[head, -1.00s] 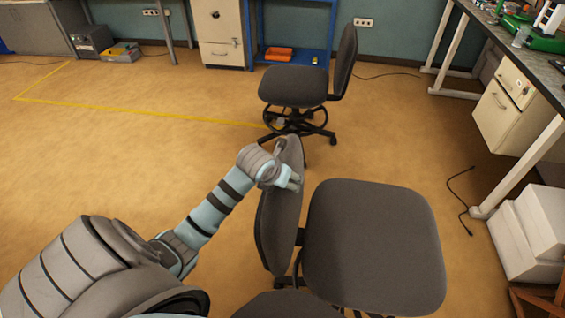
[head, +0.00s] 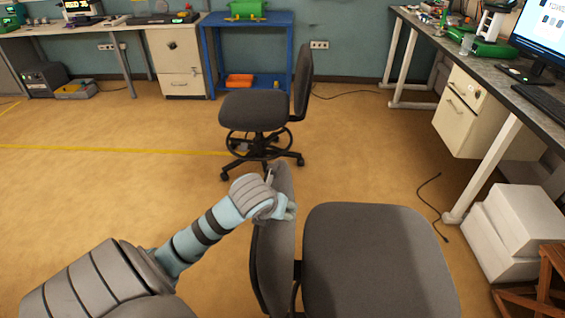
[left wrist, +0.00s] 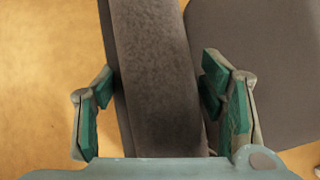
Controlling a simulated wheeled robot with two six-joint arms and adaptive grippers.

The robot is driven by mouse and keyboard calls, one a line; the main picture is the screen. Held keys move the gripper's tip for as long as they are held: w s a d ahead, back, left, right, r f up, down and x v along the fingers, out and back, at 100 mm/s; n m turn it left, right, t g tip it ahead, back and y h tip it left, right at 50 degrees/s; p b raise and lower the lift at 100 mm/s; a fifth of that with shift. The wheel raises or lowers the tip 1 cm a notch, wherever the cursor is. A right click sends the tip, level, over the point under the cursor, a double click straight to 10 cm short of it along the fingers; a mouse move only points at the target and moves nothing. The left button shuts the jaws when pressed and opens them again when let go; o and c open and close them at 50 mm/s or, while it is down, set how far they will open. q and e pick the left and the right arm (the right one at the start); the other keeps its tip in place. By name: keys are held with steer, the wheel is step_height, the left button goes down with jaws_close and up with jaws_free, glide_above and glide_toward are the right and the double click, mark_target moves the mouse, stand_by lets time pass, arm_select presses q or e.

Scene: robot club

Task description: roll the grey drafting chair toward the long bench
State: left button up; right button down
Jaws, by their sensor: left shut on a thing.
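A grey chair stands close in front of me, its upright backrest (head: 272,258) on the left and its wide seat (head: 375,260) on the right. My left gripper (head: 284,207) is shut on the top of this backrest. In the left wrist view the green-padded fingers (left wrist: 160,78) straddle the backrest (left wrist: 150,45). The chair's base is hidden. A second grey chair (head: 254,110), with a foot ring and castors, stands farther off, apart from the first. A long bench (head: 480,72) runs along the right side. My right gripper is not in view.
White boxes (head: 510,230) and a wooden crate (head: 540,290) stand at the right, below the bench. A cable (head: 428,200) lies on the floor nearby. A blue trolley (head: 250,60) and a white cabinet (head: 182,80) stand at the back. The left floor is open.

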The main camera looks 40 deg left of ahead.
arm_select(q)
steer(key=o, duration=1)
steer(key=shift+w+d+r, duration=0.1)
steer(key=shift+d, duration=0.05)
steer(key=shift+o, duration=0.2)
steer(key=shift+d+r, duration=0.1)
steer(key=shift+d, duration=0.1)
step_height(320, 180, up, 10)
steer(key=p, duration=0.8)
steer(key=shift+a, duration=0.1)
